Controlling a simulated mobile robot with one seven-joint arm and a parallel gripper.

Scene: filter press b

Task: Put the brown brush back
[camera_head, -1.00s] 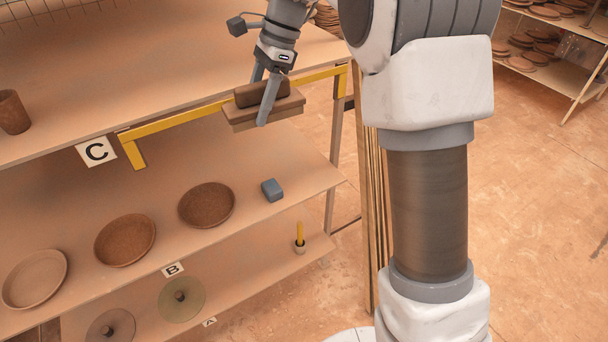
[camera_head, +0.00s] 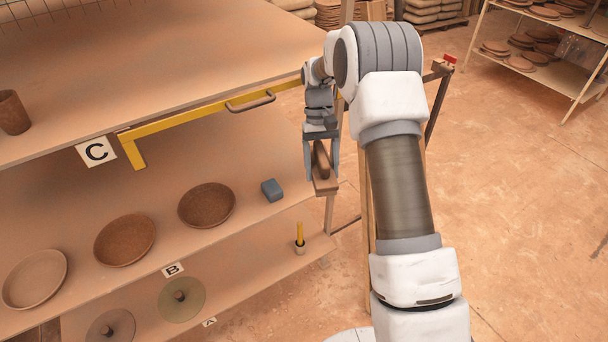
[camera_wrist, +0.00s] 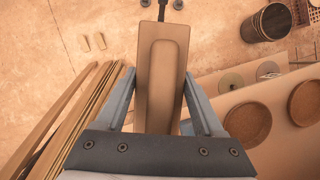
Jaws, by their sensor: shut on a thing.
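The brown brush (camera_head: 322,165) is held in my gripper (camera_head: 322,168), off the right end of the shelves. In the wrist view the brush (camera_wrist: 160,85) lies lengthwise between the two fingers of my gripper (camera_wrist: 160,98), with its raised back facing the camera. The gripper is shut on it. The brush hangs in the air, at about the height between the top shelf and the middle shelf. Its bristle side is not clear in the pictures.
The middle shelf (camera_head: 150,180) holds several brown dishes and a grey-blue block (camera_head: 272,190). Upright wooden boards (camera_wrist: 75,115) stand close beside the gripper. A yellow stick (camera_head: 300,236) stands on the bottom shelf.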

